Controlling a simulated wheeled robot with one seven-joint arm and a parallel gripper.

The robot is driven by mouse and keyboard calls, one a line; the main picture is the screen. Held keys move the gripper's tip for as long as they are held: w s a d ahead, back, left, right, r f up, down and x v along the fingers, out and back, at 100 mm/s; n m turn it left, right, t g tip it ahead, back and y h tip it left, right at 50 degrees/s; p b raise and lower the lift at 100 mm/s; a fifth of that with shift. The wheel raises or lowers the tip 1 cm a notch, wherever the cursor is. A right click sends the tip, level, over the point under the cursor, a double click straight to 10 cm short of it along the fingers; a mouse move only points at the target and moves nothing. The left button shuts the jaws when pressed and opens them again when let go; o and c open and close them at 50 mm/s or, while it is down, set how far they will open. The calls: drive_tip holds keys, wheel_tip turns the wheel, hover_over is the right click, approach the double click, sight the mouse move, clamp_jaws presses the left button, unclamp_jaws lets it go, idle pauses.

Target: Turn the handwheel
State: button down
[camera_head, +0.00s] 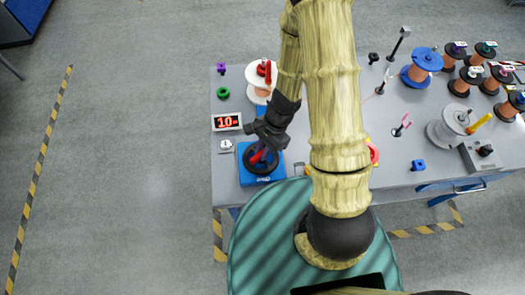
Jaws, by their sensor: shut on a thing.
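The handwheel (262,157) is a dark round wheel with a red part, on a blue base (248,176) near the front left of the grey table. My gripper (266,146) reaches down onto it from above and is shut on its red part. The jaws and my arm partly cover the wheel, so its exact turn angle is hidden.
White-flanged spool (257,78) stands behind the wheel. A green ring (223,92) and a purple piece (221,68) lie at the left edge. Copper spools (421,66) and a grey box (482,156) crowd the right. The floor left of the table is clear.

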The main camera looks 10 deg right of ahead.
drive_tip(key=c, duration=1.4)
unclamp_jaws()
drive_tip(key=p+v, duration=0.3)
drive_tip(key=v, duration=1.4)
drive_tip(key=shift+r, duration=0.2)
drive_tip(key=shift+d, duration=0.1)
drive_tip(key=s+d+r+n+t+h, duration=0.1)
drive_tip(key=d+r+n+t+h, duration=0.1)
drive_tip(key=r+n, duration=0.2)
drive_tip(key=s+d+r+n+t+h, duration=0.1)
drive_tip(key=s+r+n+t, duration=0.1)
drive_tip(key=n, duration=0.5)
drive_tip(key=shift+s+d+r+n+t+h, duration=0.3)
drive_tip(key=shift+s+d+r+t+h, duration=0.15)
drive_tip(key=shift+r, duration=0.7)
drive_tip(key=shift+w+a, duration=0.1)
drive_tip(key=shift+w, duration=0.05)
